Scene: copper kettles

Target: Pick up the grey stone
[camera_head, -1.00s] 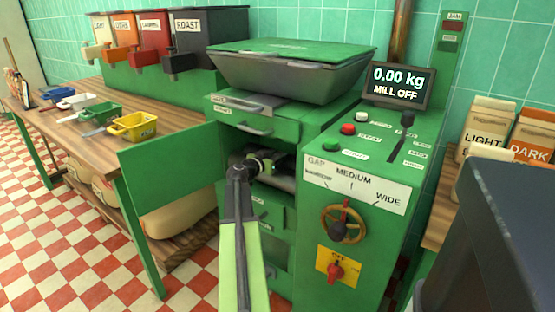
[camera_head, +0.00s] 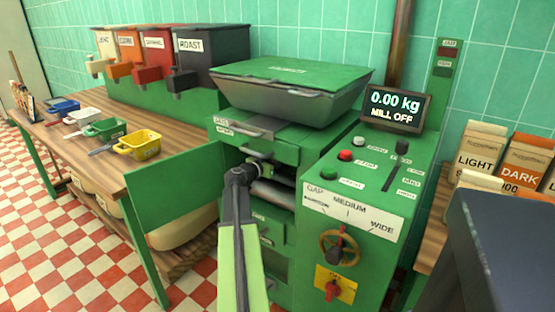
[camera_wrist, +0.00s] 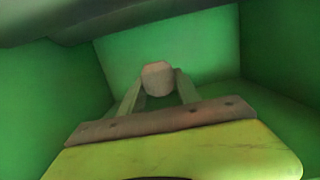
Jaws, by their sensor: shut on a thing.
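The grey stone (camera_wrist: 157,78) is a small, blocky, pinkish-grey lump in the wrist view. It sits between the tips of my gripper (camera_wrist: 158,88), which is shut on it. Around them are the green walls of a compartment. In the head view my gripper (camera_head: 263,168) reaches into the open front compartment of the green mill (camera_head: 312,173). The stone cannot be made out there. A grey roller (camera_head: 273,194) lies just below my gripper in the opening.
The mill's open green door (camera_head: 180,183) stands out to the left of my arm. A wooden table (camera_head: 88,160) with several coloured scoops is at the left. A dark box (camera_head: 510,250) fills the lower right. Checkered floor (camera_head: 60,255) is clear at the lower left.

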